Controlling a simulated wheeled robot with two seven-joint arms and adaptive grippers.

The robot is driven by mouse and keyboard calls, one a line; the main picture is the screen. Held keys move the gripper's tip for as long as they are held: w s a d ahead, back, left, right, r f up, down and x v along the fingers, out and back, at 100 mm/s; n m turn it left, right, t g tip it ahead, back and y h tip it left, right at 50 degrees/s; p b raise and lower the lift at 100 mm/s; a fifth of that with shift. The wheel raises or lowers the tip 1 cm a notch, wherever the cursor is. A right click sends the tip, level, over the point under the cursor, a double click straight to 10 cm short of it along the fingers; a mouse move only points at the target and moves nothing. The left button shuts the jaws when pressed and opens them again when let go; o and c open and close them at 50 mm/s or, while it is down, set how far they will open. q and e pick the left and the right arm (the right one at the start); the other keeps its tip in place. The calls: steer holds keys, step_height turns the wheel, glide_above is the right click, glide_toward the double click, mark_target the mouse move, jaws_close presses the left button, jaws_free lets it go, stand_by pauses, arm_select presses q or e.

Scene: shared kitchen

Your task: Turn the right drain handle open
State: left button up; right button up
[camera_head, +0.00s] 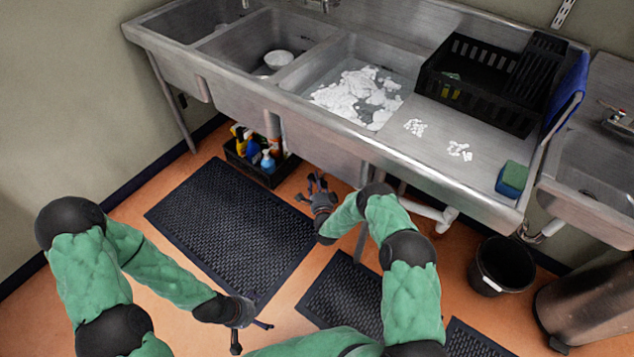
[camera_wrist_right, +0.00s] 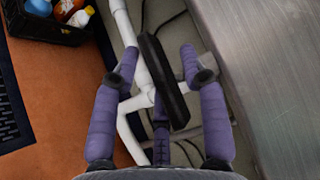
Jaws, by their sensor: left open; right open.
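A black, elongated drain handle (camera_wrist_right: 165,82) shows in the right wrist view, in front of white drain pipes (camera_wrist_right: 138,70). It lies between the spread purple fingers of my right gripper (camera_wrist_right: 158,52), with a visible gap to the right finger. Whether the left finger touches it I cannot tell. In the head view my right gripper (camera_head: 312,186) is low at the front of the steel sink (camera_head: 240,95), under its edge. The handle is hidden there. My left gripper (camera_head: 252,337) is open and empty over the floor at the bottom, away from the sink.
A black crate of bottles (camera_head: 258,170) stands on the floor under the sink, left of my right gripper. The steel sink front (camera_wrist_right: 245,70) is close on the right in the wrist view. Black mats (camera_head: 230,220) cover the floor; a black bucket (camera_head: 500,268) stands right.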

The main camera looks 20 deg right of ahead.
jaws_close()
steer(key=shift+r+n+g+p, duration=0.15)
steer(key=shift+n+g+p, duration=0.85)
steer(key=shift+g+p, duration=0.1)
steer(key=shift+s+n+g+p, duration=0.1)
steer(key=shift+n+g+p, duration=0.55)
steer(key=shift+g, duration=0.25)
steer(key=n+g+h+p, duration=0.1)
steer(key=n+g, duration=0.1)
steer(key=g, duration=0.1)
steer(key=shift+h+p, duration=0.3)
steer(key=shift+s+d+n+g+h+p, duration=0.1)
steer(key=shift+n+g+h+p, duration=0.5)
steer(key=shift+n+g, duration=0.5)
steer(key=shift+g, duration=0.3)
